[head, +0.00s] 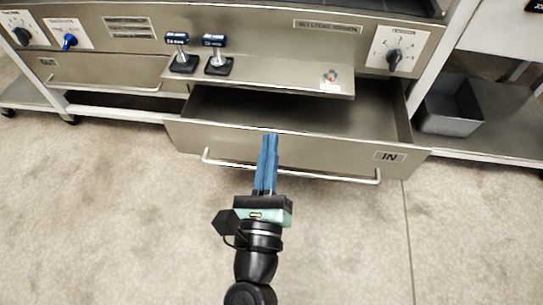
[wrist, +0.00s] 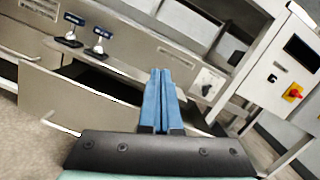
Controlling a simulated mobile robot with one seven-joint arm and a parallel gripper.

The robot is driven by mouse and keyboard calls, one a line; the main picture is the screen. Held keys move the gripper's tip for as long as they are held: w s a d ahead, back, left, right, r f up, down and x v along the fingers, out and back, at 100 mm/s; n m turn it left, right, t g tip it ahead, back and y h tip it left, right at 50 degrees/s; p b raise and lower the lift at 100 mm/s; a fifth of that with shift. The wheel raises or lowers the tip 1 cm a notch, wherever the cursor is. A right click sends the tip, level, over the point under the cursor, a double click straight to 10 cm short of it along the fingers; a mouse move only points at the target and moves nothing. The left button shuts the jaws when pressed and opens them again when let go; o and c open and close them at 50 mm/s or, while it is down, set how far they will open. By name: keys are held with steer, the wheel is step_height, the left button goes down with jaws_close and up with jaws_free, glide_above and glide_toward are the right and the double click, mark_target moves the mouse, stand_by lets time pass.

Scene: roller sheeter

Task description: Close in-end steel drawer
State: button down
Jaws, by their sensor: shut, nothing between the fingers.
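The steel drawer marked "IN" (head: 310,155) is pulled open below the machine in the head view, and its dark inside shows behind the front panel. A long bar handle (head: 330,179) runs along its front. My gripper (head: 269,140) is shut and empty, with its blue fingers pointing at the drawer front near the middle, overlapping the handle in the picture. I cannot tell whether the fingertips touch the panel. In the wrist view the drawer front (wrist: 75,97) lies tilted at the left, and my blue fingers (wrist: 161,75) stand in the centre.
A second steel drawer (head: 105,75) at the left looks shut. A shelf (head: 285,80) with two blue-topped levers (head: 214,55) overhangs the open drawer. A grey bin (head: 450,108) stands to the right on a lower shelf. The floor (head: 120,220) in front is clear.

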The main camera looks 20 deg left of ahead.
step_height(320, 180, down, 14)
steer(key=s+m+g+h+b, duration=0.1)
steer(key=s+m+b, duration=0.2)
steer(key=m+b, duration=0.15)
steer(key=p+x, duration=0.3)
steer(key=x, duration=1.1)
steer(key=shift+w+p, duration=0.25)
steer(key=shift+p, duration=0.05)
steer(key=shift+f, duration=0.1)
steer(key=b+x, duration=0.1)
steer(key=x, duration=0.7)
steer(key=shift+w+f, duration=0.15)
steer(key=shift+w, duration=0.05)
steer(key=shift+s+d, duration=0.1)
